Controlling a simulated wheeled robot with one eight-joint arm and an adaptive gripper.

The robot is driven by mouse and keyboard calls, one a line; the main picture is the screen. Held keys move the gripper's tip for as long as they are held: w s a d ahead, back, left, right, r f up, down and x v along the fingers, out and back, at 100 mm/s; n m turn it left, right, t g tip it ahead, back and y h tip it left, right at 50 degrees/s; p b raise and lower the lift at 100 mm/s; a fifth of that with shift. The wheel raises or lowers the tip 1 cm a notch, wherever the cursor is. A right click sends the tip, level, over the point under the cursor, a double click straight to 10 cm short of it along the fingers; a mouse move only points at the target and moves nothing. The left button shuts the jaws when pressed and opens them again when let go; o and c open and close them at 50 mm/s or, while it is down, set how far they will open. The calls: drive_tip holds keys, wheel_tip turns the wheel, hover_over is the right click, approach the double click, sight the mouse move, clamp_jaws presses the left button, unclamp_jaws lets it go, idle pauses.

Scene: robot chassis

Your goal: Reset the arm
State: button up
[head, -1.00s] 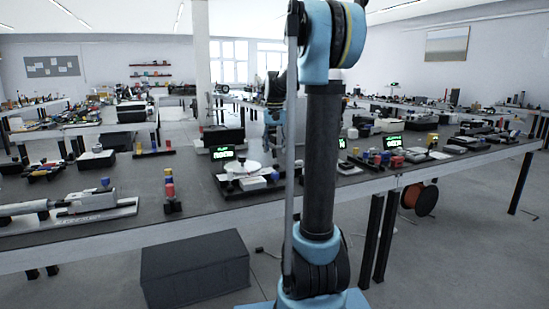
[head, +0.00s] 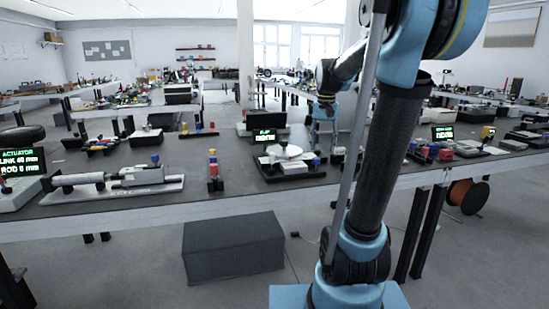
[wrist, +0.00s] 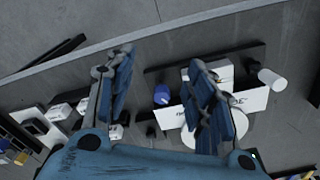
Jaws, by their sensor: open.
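My arm rises at the right of the head view, its dark upper link leaning right toward a blue elbow. The forearm reaches back over the long workbench (head: 100,208). My gripper (wrist: 160,72) hangs above the bench; in the wrist view its two blue fingers are wide apart with nothing between them. Below the fingers lies a device with a white plate (wrist: 254,101) and a blue knob (wrist: 161,95). The right finger hides part of it. The fingertips are small in the head view.
A grey box (head: 233,247) stands on the floor before the bench. On the bench are an actuator on a plate (head: 140,179), a stack of coloured pieces (head: 213,165) and a lit screen (head: 265,135). A cable reel (head: 467,196) hangs at the right. The floor at front left is clear.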

drive_tip(key=s+f+n, duration=0.1)
drive_tip(key=s+f, duration=0.8)
drive_tip(key=s, duration=0.3)
drive_tip(key=s+f+n+t, duration=0.1)
drive_tip(key=s+f+n, duration=0.1)
drive_tip(key=s+f, duration=0.8)
drive_tip(key=s, duration=0.2)
drive_tip(key=shift+s+f+t, duration=0.15)
drive_tip(key=shift+s+t, duration=0.15)
drive_tip(key=shift+s, duration=0.05)
drive_tip(key=shift+w+f, duration=0.2)
drive_tip(key=shift+w, duration=0.2)
